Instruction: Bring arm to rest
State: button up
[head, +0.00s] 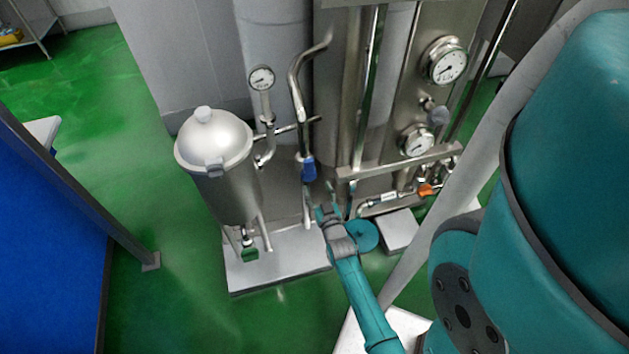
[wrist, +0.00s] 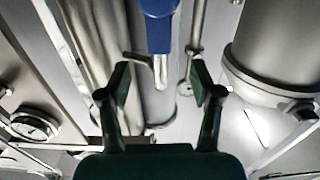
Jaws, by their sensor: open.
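My gripper (wrist: 158,88) is open in the wrist view, its two dark fingers spread apart with nothing held between them. A blue valve handle (wrist: 158,30) on a steel pipe shows just beyond the fingertips, between them in the picture; I cannot tell how far away it is. In the head view my arm reaches from the lower middle toward the machine, and my gripper (head: 322,200) is small there, below the blue handle (head: 308,169). Contact with the handle is not visible.
A steel tank (head: 218,150) with a domed lid stands left of the arm on a pale plinth (head: 275,262). Pipes, gauges (head: 443,60) and an orange handle (head: 426,190) are to the right. A blue panel (head: 50,250) stands at the left. Green floor (head: 180,290) is clear between.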

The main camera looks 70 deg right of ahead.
jog(key=shift+s+a, duration=0.25)
jog(key=shift+a, duration=0.05)
dwell(0.5)
jog(key=s+a+r+n+t+y, duration=0.1)
jog(key=s+a+r+n+y, duration=0.15)
jog(key=a, duration=0.95)
jog(key=s+a+r+n+t+y, duration=0.1)
jog(key=s+a+n+t+y, duration=0.2)
jog(key=a, duration=0.9)
jog(key=s+a+r+n+g+y, duration=0.1)
jog(key=s+a+r+n+y, duration=0.3)
jog(key=s+a+r+y, duration=0.4)
jog(key=s+a+r, duration=0.6)
jog(key=r, duration=0.1)
jog(key=shift+s+r, duration=0.2)
jog(key=shift+s, duration=0.1)
